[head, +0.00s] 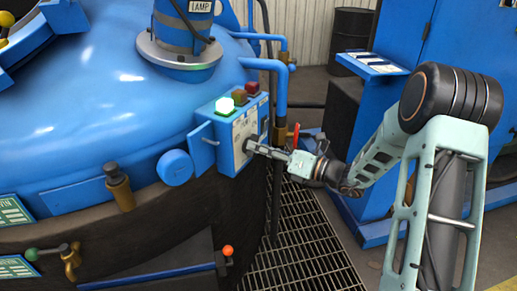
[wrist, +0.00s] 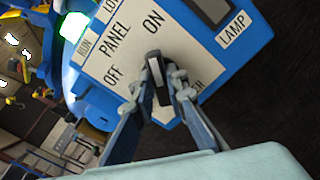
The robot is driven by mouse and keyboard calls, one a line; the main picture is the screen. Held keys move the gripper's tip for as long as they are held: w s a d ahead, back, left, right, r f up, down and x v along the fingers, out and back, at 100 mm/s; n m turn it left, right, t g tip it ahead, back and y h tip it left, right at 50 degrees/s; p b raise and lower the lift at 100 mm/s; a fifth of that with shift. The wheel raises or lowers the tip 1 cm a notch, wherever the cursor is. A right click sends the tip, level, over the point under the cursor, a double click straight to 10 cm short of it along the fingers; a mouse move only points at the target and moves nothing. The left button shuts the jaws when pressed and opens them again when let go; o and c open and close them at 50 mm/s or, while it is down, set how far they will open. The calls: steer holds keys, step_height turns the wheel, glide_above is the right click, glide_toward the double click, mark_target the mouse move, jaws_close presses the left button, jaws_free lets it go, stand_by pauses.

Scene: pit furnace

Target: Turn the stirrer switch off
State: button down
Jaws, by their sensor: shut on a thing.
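A blue control box (head: 205,120) stands on the side of the blue furnace lid. Its pale front plate (wrist: 100,60) reads PANEL, ON and OFF in the wrist view. A black switch handle (wrist: 153,60) with a pale stripe sits on this plate. The handle runs nearly upright in the wrist view, in line with ON; OFF lies to its left. My gripper (wrist: 160,88) is shut on the handle, one finger on each side. A label below it is mostly hidden by the fingers. In the head view my gripper (head: 254,147) reaches the box front from the right.
A lit green lamp (head: 225,106), a dark amber lamp (head: 239,97) and a red lamp (head: 251,88) top the box. Blue pipes (head: 281,85) stand just behind it. A red-handled valve (head: 293,133) is close to my gripper. Floor grating (head: 305,240) lies below.

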steer(key=n+b, duration=0.3)
steer(key=n, duration=0.2)
steer(key=n+b, duration=0.4)
steer(key=n, duration=0.1)
steer(key=n+b, duration=0.4)
steer(key=n, duration=0.1)
steer(key=shift+s+f+n, duration=0.2)
steer(key=shift+s+n, duration=0.05)
steer(key=shift+n, duration=0.15)
stand_by(0.4)
steer(key=c, duration=1.9)
jaws_free()
steer(key=shift+r, duration=0.1)
steer(key=shift+c, duration=0.2)
steer(key=v, duration=1.2)
